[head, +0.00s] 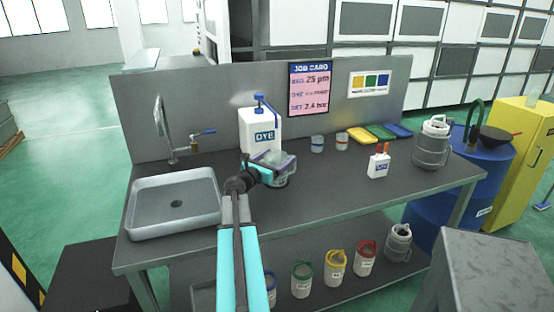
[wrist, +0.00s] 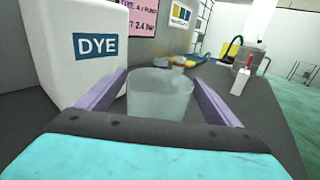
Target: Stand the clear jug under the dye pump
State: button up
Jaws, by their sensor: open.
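The white dye container (head: 261,130) with a blue pump on top stands at the back of the grey bench. It fills the left of the wrist view (wrist: 80,45). The clear jug (wrist: 160,95) stands upright between the two purple fingers of my gripper (wrist: 160,100), right beside the dye container. In the head view the jug (head: 277,180) is partly hidden by my gripper (head: 270,163), just in front of the container. My gripper is open, with a finger on each side of the jug. The pump's spout is not in the wrist view.
A steel sink (head: 172,205) lies at the left of the bench. Two small cups (head: 317,144), coloured trays (head: 380,133), a white bottle with red tops (head: 379,165) and a metal canister (head: 432,145) stand to the right. The front middle bench is clear.

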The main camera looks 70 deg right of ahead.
jog(key=shift+r, duration=0.2)
jog(key=b+v, duration=0.1)
jog(key=v, duration=1.1)
dwell(0.8)
